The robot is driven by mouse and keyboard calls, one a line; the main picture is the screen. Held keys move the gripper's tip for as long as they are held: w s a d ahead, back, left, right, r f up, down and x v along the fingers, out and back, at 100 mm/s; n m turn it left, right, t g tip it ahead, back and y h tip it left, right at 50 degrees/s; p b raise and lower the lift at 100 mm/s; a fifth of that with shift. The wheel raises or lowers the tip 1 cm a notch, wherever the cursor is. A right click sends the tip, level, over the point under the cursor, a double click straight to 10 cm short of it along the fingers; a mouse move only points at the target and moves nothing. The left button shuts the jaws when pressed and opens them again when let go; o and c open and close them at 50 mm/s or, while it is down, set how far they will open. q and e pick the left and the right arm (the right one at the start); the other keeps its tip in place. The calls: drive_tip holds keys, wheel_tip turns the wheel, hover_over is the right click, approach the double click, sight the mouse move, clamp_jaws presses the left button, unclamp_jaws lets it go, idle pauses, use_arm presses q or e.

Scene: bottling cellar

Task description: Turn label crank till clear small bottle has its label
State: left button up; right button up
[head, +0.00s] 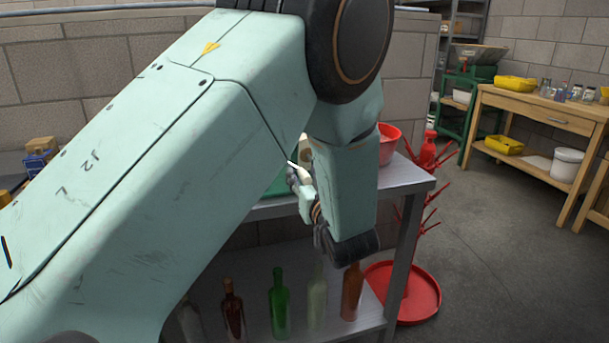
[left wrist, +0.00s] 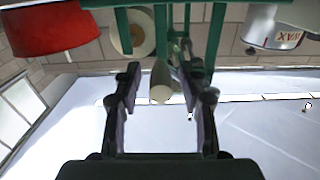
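In the left wrist view, which looks upside down, my left gripper (left wrist: 157,72) is open. Its two dark fingers stand on either side of a cream crank handle (left wrist: 161,88), with gaps showing at both sides. Behind it are the green label machine frame (left wrist: 196,18) and a pale label roll (left wrist: 133,34). In the head view my left arm hides most of the machine; a green part (head: 279,187) shows on the metal bench (head: 403,176). The small bottle on the machine cannot be made out. My right gripper is out of view.
A red bowl (head: 389,146) stands on the bench; a wax can (left wrist: 276,38) shows in the wrist view. Several bottles, including a green one (head: 279,306), stand on the shelf below. A red bottle rack (head: 424,292) stands right of the bench. The floor beyond is clear.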

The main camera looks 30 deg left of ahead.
use_arm(q)
drive_tip(key=shift+s+d+r, duration=0.1)
drive_tip(key=shift+d, duration=0.05)
drive_tip(key=shift+c, duration=1.4)
clamp_jaws()
